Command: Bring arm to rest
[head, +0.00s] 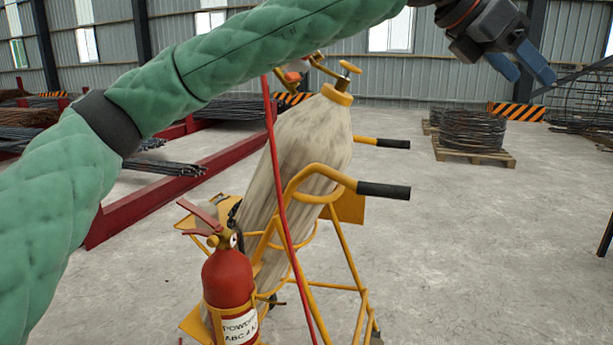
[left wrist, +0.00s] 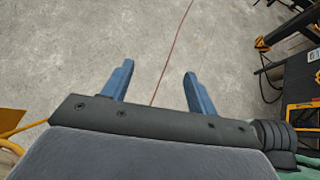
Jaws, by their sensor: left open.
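My left arm (head: 200,75), in a green quilted sleeve, reaches from the left edge across the top of the head view. My left gripper (head: 524,72) is at the upper right, raised above the floor. Its two blue fingers stand apart with nothing between them. In the left wrist view the open fingers (left wrist: 158,90) point over bare concrete, with a thin red line on the floor behind them. My right gripper is not in view.
A yellow cart (head: 336,240) holds a worn gas cylinder (head: 305,160) and a red fire extinguisher (head: 228,280) below my arm. A red hose (head: 276,190) hangs beside the cylinder. Wire coils (head: 470,130) sit on a pallet behind. The floor at right is mostly clear.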

